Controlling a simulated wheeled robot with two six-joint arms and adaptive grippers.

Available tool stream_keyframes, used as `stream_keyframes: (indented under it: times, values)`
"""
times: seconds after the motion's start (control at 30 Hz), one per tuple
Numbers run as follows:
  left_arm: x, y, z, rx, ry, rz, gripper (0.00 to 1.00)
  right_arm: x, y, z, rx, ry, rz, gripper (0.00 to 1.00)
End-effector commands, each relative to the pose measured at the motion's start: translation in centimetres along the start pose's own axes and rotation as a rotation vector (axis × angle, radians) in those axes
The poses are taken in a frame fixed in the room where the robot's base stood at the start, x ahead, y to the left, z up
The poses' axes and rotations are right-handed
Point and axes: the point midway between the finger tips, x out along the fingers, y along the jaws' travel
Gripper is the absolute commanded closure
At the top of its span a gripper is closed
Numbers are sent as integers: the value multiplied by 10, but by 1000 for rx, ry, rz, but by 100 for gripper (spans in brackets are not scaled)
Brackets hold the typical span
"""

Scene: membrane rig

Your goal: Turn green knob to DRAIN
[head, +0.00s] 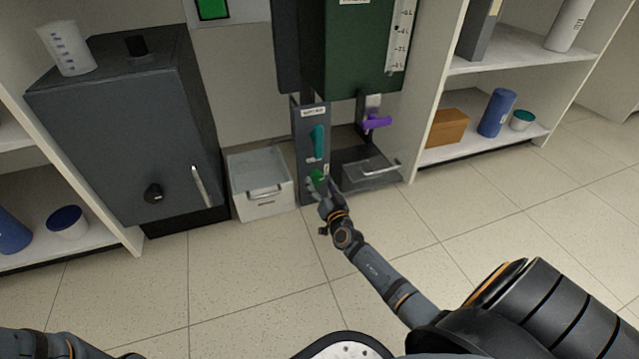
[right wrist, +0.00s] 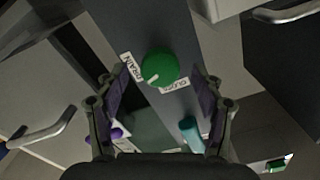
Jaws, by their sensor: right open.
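The green knob (head: 317,175) is low on the front of a narrow grey column. In the right wrist view the green knob (right wrist: 160,66) is round, with a white pointer mark at its lower left. A DRAIN label (right wrist: 132,70) is to its left, and a second label (right wrist: 175,87), hard to read, is below right. The mark points between the two labels. My right gripper (right wrist: 159,80) is open, its fingers on either side of the knob with gaps to it. In the head view my right gripper (head: 325,190) is just below the knob. My left gripper is out of view.
A teal handle (head: 318,141) is above the knob on the column. A purple valve (head: 376,121) hangs to the right, above a dark tray (head: 367,172). A white drawer box (head: 262,190) is left of the column. The tiled floor in front is clear.

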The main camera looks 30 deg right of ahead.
Motion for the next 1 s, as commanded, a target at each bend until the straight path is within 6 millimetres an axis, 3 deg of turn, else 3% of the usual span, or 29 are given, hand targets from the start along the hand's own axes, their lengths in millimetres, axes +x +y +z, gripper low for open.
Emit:
stream_keyframes:
  times: [0.5,0.83,1.0]
  values:
    - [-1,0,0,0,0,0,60,-61,0,0,0,-2,0,32]
    - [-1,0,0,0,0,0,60,-68,0,0,0,0,0,32]
    - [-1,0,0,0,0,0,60,-68,0,0,0,-1,0,52]
